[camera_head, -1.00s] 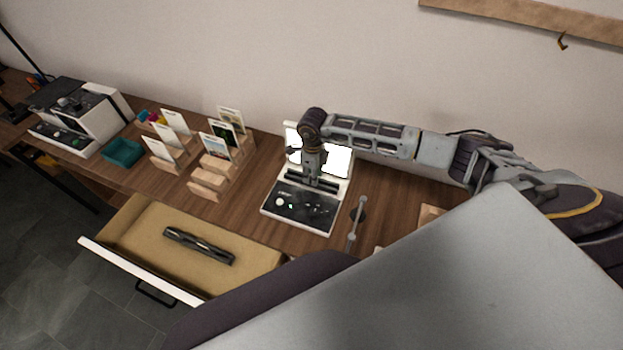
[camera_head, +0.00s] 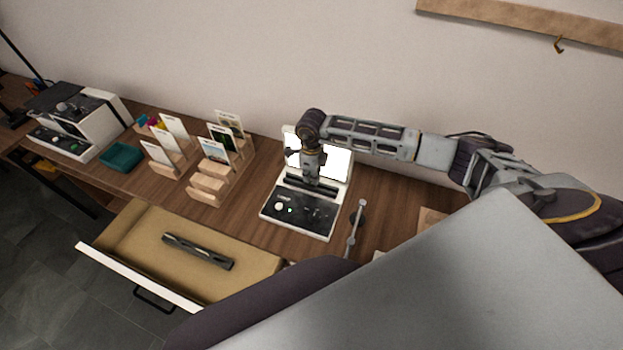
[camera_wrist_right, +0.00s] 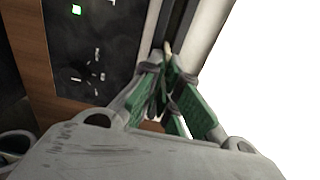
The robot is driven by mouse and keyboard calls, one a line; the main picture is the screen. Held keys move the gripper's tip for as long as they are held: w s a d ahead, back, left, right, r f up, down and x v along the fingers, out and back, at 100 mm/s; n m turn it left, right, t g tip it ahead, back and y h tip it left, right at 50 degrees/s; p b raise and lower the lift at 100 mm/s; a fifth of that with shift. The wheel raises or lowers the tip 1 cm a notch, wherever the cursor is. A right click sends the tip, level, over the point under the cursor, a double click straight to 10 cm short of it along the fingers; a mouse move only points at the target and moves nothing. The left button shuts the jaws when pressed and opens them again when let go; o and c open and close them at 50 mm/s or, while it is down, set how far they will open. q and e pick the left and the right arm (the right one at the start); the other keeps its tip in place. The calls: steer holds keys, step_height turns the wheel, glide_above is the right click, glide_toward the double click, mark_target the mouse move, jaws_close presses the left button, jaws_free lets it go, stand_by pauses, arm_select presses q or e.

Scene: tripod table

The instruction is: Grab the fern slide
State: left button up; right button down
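My right gripper (camera_head: 314,179) points down at the slot of a white light-panel device (camera_head: 267,213). In the right wrist view its green-padded fingers (camera_wrist_right: 166,80) are close together at the tips, beside the dark slot. A thin pale edge (camera_wrist_right: 167,48) shows at the fingertips; I cannot tell whether it is a slide or whether it is gripped. Picture cards stand in wooden racks to the left, one of them a dark green card (camera_head: 220,134). Their pictures are too small to identify the fern slide. My left gripper is not in view.
An open drawer (camera_head: 125,235) holding a dark rod-like object (camera_head: 198,251) juts out in front. A teal tray (camera_head: 121,157) and a black-and-white machine (camera_head: 95,135) stand at the left. A metal stand (camera_head: 356,225) is right of the device.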

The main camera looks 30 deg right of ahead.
step_height(320, 180, up, 9)
steer(key=shift+b, duration=0.75)
